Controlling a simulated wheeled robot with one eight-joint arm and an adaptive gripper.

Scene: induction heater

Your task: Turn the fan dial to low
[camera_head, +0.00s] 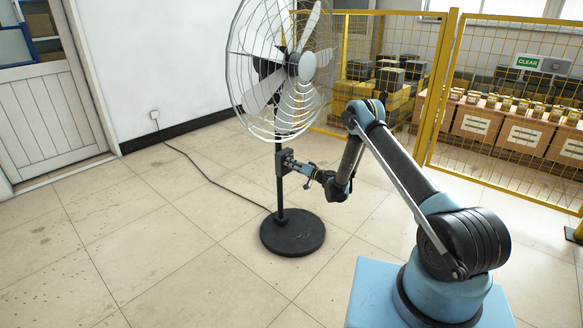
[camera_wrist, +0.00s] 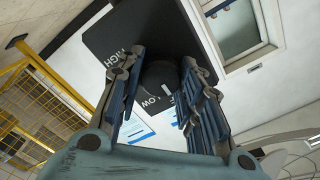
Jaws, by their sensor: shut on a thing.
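The pedestal fan (camera_head: 280,65) stands on a round black base (camera_head: 292,233), with a dark control box (camera_head: 284,160) on its pole. In the wrist view the box (camera_wrist: 135,30) shows white lettering, with HIGH at the left and a partly hidden label that looks like LOW below the dial. The round black fan dial (camera_wrist: 160,75) sits between my fingers and has a small pale mark on its lower part. My gripper (camera_head: 292,163) is shut on the dial, with a finger at each side in the wrist view (camera_wrist: 158,70). The exact pointer setting is hard to read.
A black cable (camera_head: 190,160) runs across the floor from the fan to a wall socket (camera_head: 154,115). A yellow mesh fence (camera_head: 435,85) stands behind, with boxes (camera_head: 520,130) beyond it.

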